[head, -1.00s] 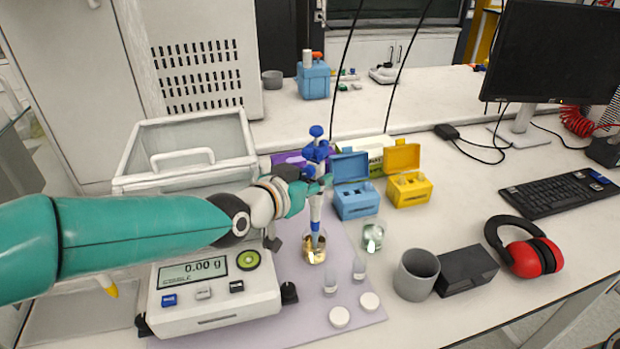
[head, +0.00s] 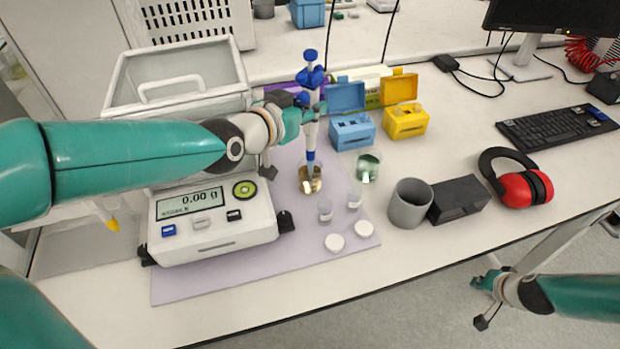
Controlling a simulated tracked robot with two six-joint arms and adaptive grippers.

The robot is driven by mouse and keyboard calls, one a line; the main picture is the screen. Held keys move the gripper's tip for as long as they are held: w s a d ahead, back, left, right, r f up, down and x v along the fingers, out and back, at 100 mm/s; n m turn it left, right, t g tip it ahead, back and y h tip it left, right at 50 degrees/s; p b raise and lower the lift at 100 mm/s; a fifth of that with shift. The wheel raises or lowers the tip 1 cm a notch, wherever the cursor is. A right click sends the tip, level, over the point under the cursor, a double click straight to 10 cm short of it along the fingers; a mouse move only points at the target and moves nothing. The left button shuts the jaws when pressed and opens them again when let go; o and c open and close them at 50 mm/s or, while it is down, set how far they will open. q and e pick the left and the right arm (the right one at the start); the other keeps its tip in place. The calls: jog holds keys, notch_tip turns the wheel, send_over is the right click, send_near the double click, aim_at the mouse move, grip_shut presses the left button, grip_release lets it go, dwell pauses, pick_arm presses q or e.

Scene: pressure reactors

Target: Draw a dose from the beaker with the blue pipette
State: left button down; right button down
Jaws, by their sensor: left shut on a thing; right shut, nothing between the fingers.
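The blue pipette (head: 309,130) stands nearly upright in my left gripper (head: 308,112), which is shut around its body. Its tip reaches down into a small glass beaker (head: 311,180) with amber liquid on the lilac mat (head: 215,277). I cannot tell how deep the tip sits in the liquid. A second beaker (head: 368,167) with greenish contents stands to the right. My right gripper (head: 480,304) is shut and empty, low at the right, beyond the table's front edge.
A balance (head: 212,222) reading 0.00 g stands left of the beaker. Two vials (head: 325,210) and white caps (head: 334,243) lie in front. Blue (head: 352,131) and yellow (head: 405,121) tip boxes stand open behind. A grey cup (head: 409,203) and red earmuffs (head: 522,184) are to the right.

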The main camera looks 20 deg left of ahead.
jog(key=w+d+r+t+h, duration=0.1)
jog(key=w+d+r+t, duration=0.15)
jog(key=d+r, duration=0.4)
jog(key=w+d+r+m+t+h, duration=0.1)
jog(key=w+d+r, duration=0.3)
jog(key=d+r, duration=0.25)
jog(key=w+d+r+t+h, duration=0.1)
jog(key=w+d+r, duration=0.3)
jog(key=d+r, duration=0.25)
jog(key=w+a+r+n+t+y, duration=0.1)
jog(key=w+a+r+n+y, duration=0.25)
jog(key=a+r, duration=0.6)
jog(key=w+a+r+n+y, duration=0.2)
jog(key=w+a+r+n, duration=0.3)
jog(key=a, duration=0.8)
jog(key=w+a+r+n+t+y, duration=0.1)
jog(key=w+a+r+y, duration=0.2)
jog(key=a+r, duration=0.65)
notch_tip(320, 180, up, 12)
jog(key=n+g+y, duration=0.5)
jog(key=n+g, duration=0.1)
jog(key=n, duration=0.3)
send_over(315, 54)
jog(key=shift+r, duration=0.1)
jog(key=shift+f, duration=2)
